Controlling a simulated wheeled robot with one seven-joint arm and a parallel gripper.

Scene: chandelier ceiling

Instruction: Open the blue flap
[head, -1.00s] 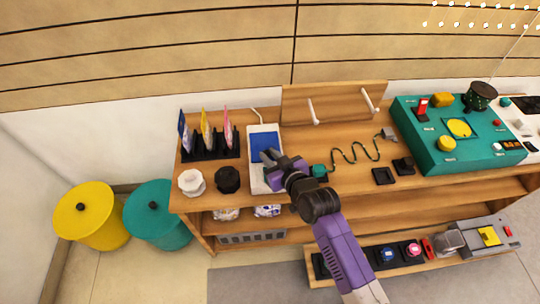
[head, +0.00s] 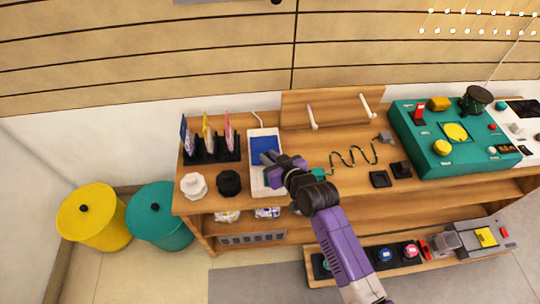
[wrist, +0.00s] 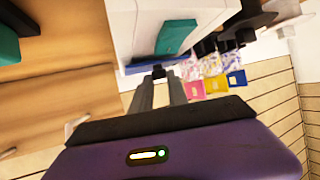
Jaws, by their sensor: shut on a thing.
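The blue flap (head: 264,145) is a flat blue panel on top of a white box (head: 256,182) on the wooden bench. My gripper (head: 270,158) is over the flap's near part and hides some of it. In the wrist view my gripper (wrist: 158,80) has its two fingers close together, shut on a small dark piece at the flap's edge. A thin blue edge of the flap (wrist: 146,62) shows just beyond the fingertips, below the box's white side. How far the flap is raised I cannot tell.
White (head: 194,186) and black (head: 229,183) knobs stand left of the box, with a black card rack (head: 212,152) behind them. A wavy green wire (head: 352,157) runs to the right. A teal console (head: 440,150) stands farther right.

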